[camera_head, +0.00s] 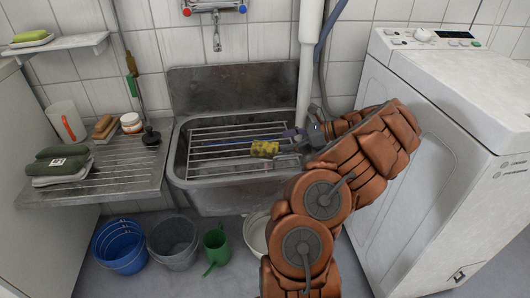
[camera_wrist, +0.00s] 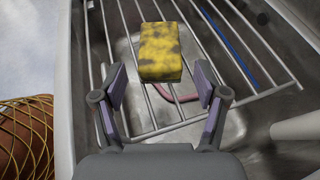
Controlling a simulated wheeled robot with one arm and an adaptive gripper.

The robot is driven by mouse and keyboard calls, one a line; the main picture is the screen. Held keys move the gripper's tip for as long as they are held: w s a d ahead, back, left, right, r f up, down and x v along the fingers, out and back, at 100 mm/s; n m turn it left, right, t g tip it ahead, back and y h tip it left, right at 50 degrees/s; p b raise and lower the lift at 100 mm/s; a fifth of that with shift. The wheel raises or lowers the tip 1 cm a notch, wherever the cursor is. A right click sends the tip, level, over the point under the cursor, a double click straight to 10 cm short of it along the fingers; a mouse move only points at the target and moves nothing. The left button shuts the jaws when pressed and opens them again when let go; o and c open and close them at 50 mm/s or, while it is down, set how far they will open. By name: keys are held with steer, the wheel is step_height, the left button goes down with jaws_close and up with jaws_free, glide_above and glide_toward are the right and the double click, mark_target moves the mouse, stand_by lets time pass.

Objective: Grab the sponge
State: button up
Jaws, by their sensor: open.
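A yellow sponge with dark stains (camera_head: 265,149) lies on the wire rack (camera_head: 205,134) over the metal sink. In the wrist view the sponge (camera_wrist: 160,50) sits on the rack bars, straight ahead of my gripper and between the lines of its fingers. My gripper (camera_wrist: 164,97) is open and empty, its two fingertips spread on either side just short of the sponge. In the head view my gripper (camera_head: 287,146) reaches in from the right, close beside the sponge. My arm hides part of the sink's right side.
A white washing machine (camera_head: 415,150) stands at the right. A vertical white pipe (camera_head: 307,70) rises behind my gripper. A drainboard (camera_head: 105,168) with towels and brushes is at the left. Blue (camera_head: 120,245) and grey (camera_head: 174,241) buckets and a green watering can (camera_head: 216,247) stand on the floor.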

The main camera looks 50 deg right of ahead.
mark_target(268, 146)
steer(key=shift+b+x, duration=0.95)
steer(key=shift+x, duration=2.2)
steer(key=c, duration=0.6)
